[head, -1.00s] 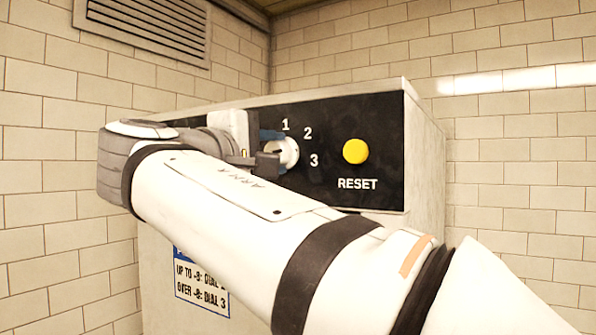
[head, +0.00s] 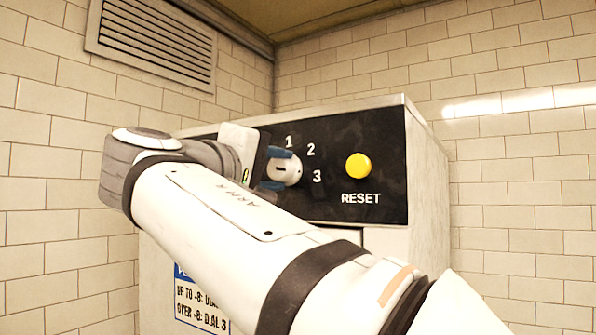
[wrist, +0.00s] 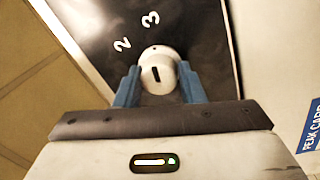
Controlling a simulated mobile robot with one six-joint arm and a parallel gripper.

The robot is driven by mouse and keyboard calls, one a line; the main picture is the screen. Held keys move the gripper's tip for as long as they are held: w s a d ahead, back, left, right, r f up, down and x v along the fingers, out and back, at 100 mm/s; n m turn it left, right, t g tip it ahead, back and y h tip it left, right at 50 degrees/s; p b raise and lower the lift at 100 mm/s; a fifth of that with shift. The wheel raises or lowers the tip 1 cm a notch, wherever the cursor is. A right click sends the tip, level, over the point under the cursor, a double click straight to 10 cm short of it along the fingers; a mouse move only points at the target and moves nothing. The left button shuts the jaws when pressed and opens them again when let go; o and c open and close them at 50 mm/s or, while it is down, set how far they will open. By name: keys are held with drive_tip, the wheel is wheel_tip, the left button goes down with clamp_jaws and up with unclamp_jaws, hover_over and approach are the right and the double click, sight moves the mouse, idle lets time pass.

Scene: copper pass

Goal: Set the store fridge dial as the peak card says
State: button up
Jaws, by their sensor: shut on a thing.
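The white round dial (head: 290,174) is on the black panel, with the numbers 1, 2 and 3 around it. My gripper (head: 276,169) reaches it from the left, with its blue fingers on either side of the knob. The wrist view shows the dial (wrist: 158,68) between the two fingertips, with a dark slot on its face. I cannot tell surely which number it is set to. The peak card (head: 196,298) is low on the fridge front, partly hidden by my arm. It reads "UP TO -8: DIAL", number hidden, and "OVER -8: DIAL 3".
A yellow RESET button (head: 358,166) is right of the dial on the black panel (head: 385,125). The fridge (head: 425,180) stands near a tiled corner. A vent grille (head: 150,38) is on the left wall. My arm crosses the front of the fridge.

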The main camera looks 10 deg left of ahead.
drive_tip(key=shift+r, duration=0.1)
drive_tip(key=o, duration=1)
drive_tip(key=shift+s, duration=0.1)
drive_tip(key=v, duration=0.7)
drive_tip(key=shift+s+a+b, duration=0.15)
drive_tip(key=shift+s+b, duration=0.15)
